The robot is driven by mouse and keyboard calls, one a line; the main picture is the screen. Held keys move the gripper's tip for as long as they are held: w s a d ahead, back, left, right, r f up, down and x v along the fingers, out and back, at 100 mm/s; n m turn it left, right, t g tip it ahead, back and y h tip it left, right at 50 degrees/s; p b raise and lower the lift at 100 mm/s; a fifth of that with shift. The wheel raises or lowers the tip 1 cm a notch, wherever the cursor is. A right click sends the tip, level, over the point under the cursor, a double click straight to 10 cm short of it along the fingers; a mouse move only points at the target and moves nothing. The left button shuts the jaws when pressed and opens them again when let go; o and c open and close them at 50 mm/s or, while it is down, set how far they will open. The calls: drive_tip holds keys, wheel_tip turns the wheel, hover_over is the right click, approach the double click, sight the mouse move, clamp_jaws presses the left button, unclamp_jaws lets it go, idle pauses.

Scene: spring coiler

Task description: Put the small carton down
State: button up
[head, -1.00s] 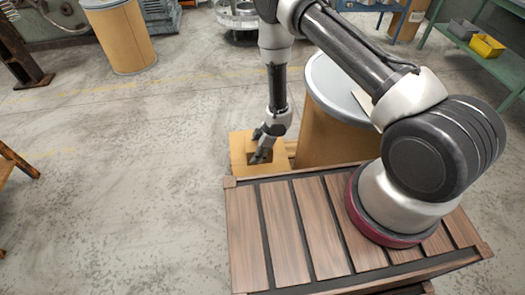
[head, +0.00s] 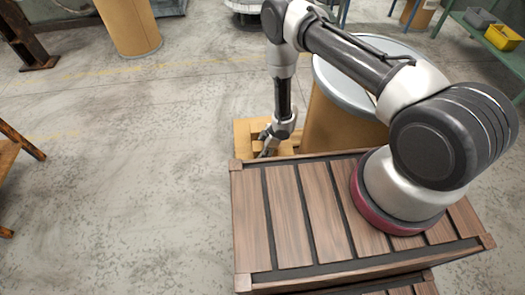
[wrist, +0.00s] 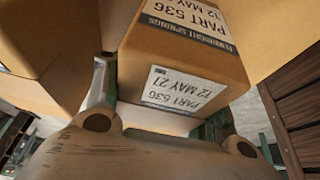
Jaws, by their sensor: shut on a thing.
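The small carton (wrist: 185,55) is brown cardboard with white printed labels on two faces. In the wrist view it sits between the two fingers of my gripper (wrist: 160,103), which is shut on it. In the head view my gripper (head: 268,143) points down just beyond the slatted deck under my arm. There the small carton is largely hidden by the gripper and hard to tell from the tan cardboard (head: 243,135) around it. I cannot tell whether its underside touches anything.
A large cardboard surface (wrist: 35,50) fills the left of the wrist view. A grey-topped brown drum (head: 335,115) stands close right of the gripper. Another drum (head: 130,25) stands at the back left. Open floor (head: 130,190) lies to the left.

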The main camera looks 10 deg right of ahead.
drive_tip(key=o, duration=1.5)
drive_tip(key=v, duration=1.2)
drive_tip(key=shift+r, duration=0.1)
